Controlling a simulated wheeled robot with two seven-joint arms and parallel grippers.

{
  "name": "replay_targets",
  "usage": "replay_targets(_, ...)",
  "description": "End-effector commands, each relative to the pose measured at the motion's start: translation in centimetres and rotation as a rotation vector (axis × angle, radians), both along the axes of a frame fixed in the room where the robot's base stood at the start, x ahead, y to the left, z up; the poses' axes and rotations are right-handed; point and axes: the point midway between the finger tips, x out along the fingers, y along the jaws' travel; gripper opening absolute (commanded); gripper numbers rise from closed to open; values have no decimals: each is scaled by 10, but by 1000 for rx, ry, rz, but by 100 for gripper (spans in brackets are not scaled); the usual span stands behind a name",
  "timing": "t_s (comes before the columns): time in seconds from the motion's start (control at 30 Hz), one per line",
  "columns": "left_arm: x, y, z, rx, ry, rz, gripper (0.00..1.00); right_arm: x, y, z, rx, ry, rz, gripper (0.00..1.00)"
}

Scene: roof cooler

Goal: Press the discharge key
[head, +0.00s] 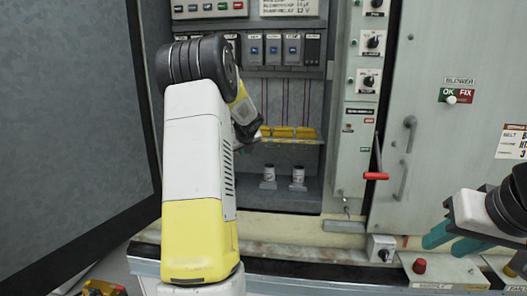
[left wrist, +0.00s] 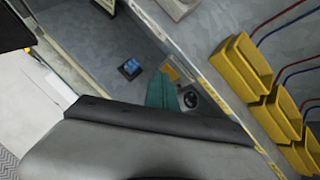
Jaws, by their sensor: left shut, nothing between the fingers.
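No key can be read as the discharge key in either view. In the left wrist view, my left gripper (left wrist: 162,91) shows as teal fingertips close together with nothing between them. A small blue square key (left wrist: 130,67) is set in the grey panel to their left, apart from them. A dark round part (left wrist: 190,97) is just to their right; I cannot tell whether they touch it. In the head view, my left arm reaches into the cabinet and hides the left fingertips. My right gripper (head: 452,241) is at the lower right, its teal fingers apart and empty.
Yellow bins (head: 284,132) line a shelf in the cabinet, with two small cans (head: 298,176) below. Blue-faced modules (head: 273,51) sit above. A red-handled lever (head: 376,176) stands out at the right. A dark door (head: 70,120) bounds the left.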

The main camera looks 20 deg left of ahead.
Motion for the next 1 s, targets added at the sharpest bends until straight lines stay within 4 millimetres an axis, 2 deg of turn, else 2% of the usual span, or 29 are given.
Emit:
replay_targets(0.27,0,0,0,0,-1,-1,0,0,0,0,0,0,0,36)
replay_targets(0.6,-14,-4,1,0,0,-1,0,0,0,0,0,0,0,36)
replay_targets(1.0,-18,-5,1,0,-2,0,0,0,0,0,0,0,0,36)
